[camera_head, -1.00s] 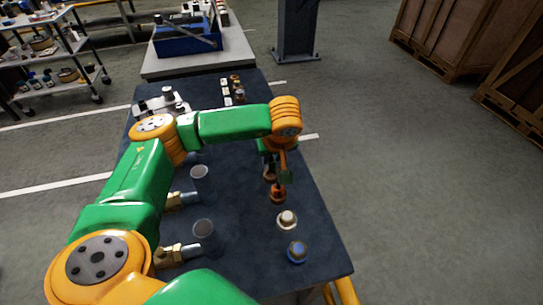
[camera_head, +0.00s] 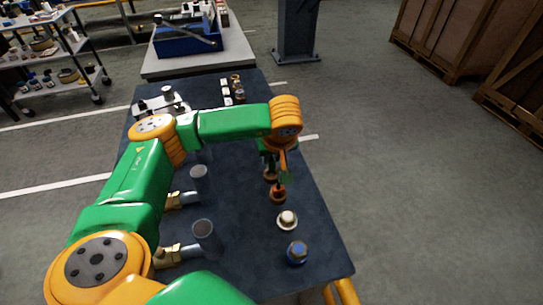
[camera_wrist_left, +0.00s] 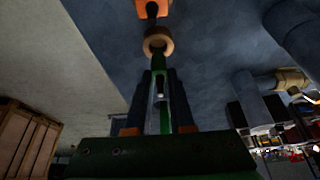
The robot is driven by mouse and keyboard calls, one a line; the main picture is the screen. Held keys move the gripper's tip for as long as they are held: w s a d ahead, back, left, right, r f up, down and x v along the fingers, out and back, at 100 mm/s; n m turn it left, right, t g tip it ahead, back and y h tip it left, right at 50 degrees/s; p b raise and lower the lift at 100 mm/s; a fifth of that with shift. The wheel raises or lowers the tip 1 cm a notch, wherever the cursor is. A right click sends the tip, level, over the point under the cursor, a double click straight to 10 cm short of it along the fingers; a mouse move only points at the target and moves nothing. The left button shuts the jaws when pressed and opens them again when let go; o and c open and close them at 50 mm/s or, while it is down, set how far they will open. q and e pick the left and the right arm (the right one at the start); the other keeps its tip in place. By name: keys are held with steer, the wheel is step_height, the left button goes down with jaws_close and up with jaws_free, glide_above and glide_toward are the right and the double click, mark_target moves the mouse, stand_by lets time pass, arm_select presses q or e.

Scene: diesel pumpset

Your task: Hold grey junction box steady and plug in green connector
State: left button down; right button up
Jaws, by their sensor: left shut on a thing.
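My left gripper (camera_head: 273,168) is low over the right side of the dark table, beyond an orange-topped round part (camera_head: 278,193). In the left wrist view its two dark fingers (camera_wrist_left: 160,92) are shut on a slim green piece, which looks like the green connector (camera_wrist_left: 158,62). Its far end meets or overlaps a tan ring (camera_wrist_left: 158,42); I cannot tell whether they touch. An orange part (camera_wrist_left: 154,8) shows beyond the ring. I cannot make out the grey junction box for sure; a pale grey box-like thing (camera_head: 146,110) lies at the table's far left, partly behind my arm. My right gripper is not in view.
A white-topped part (camera_head: 287,219) and a blue-topped part (camera_head: 297,252) stand near the table's right edge. Grey cylinders (camera_head: 205,236) and brass fittings (camera_head: 168,257) stand at left. Small parts (camera_head: 237,88) line the far end. The middle table surface is clear.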

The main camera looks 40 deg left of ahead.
mark_target(273, 162)
arm_select(q)
steer(key=shift+f+b, duration=1.1)
steer(key=shift+f, duration=0.15)
steer(key=c, duration=0.7)
jaws_free()
steer(key=shift+r, duration=0.1)
steer(key=b+v, duration=0.1)
steer(key=v, duration=0.5)
steer(key=shift+s+d, duration=0.1)
steer(key=shift+d, duration=0.05)
steer(key=shift+s+d+r, duration=0.1)
steer(key=shift+s+r, duration=0.05)
steer(key=shift+r, duration=0.3)
